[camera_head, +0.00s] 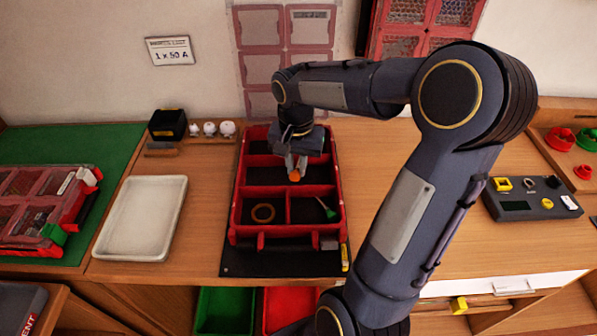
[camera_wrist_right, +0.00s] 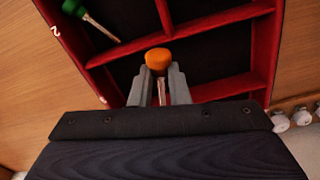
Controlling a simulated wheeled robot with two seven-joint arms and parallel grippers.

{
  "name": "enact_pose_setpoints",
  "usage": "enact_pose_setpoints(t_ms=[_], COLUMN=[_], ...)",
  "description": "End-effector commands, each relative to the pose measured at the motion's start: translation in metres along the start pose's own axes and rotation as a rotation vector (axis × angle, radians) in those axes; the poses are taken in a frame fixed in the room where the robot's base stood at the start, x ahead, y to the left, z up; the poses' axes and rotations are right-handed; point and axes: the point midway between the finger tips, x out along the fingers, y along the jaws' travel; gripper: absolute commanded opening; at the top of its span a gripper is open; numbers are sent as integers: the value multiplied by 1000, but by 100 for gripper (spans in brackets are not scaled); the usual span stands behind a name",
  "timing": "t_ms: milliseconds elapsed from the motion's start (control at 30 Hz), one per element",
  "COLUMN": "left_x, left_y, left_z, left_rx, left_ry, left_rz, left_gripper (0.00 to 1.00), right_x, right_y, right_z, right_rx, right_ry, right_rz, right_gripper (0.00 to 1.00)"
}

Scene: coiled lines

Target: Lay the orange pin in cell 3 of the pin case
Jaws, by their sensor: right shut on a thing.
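The orange pin (camera_head: 294,176) is held upright by my right gripper (camera_head: 297,163) over the red pin case (camera_head: 234,222). In the right wrist view, the orange head (camera_wrist_right: 158,57) sticks out past the fingertips (camera_wrist_right: 160,82), and a pale shank shows between them. The pin is over the dark cell behind the green pin's cell, near the divider between them; whether it touches the floor I cannot tell. A 2 is marked beside the green pin's cell; the mark beside the cell under the gripper is too small to read. My left gripper is not in view.
A white tray (camera_head: 140,220) stands left of the case. A grey block with small parts (camera_head: 530,203) is at right.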

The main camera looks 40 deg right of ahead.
Motion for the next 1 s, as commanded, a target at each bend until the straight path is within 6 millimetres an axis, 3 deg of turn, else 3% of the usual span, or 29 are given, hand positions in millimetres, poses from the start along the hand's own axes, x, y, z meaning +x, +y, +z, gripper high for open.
enact_pose_setpoints(t_ms=[267, 467, 867, 900, 1000], left_x=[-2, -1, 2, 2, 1], left_y=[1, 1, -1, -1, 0], left_z=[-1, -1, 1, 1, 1], left_rx=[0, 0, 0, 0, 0], left_ry=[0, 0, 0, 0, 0], left_rz=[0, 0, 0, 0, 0], left_gripper=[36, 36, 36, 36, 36], right_x=[22, 48, 54, 54, 53], right_y=[3, 2, 2, 2, 2], right_z=[-18, -16, -16, -16, -16], right_rx=[3, -1, -1, -1, -1], right_ry=[-2, -1, 1, 1, 0], right_rz=[2, 1, 0, 0, 0], right_gripper=[0, 0, 0, 17, 30])
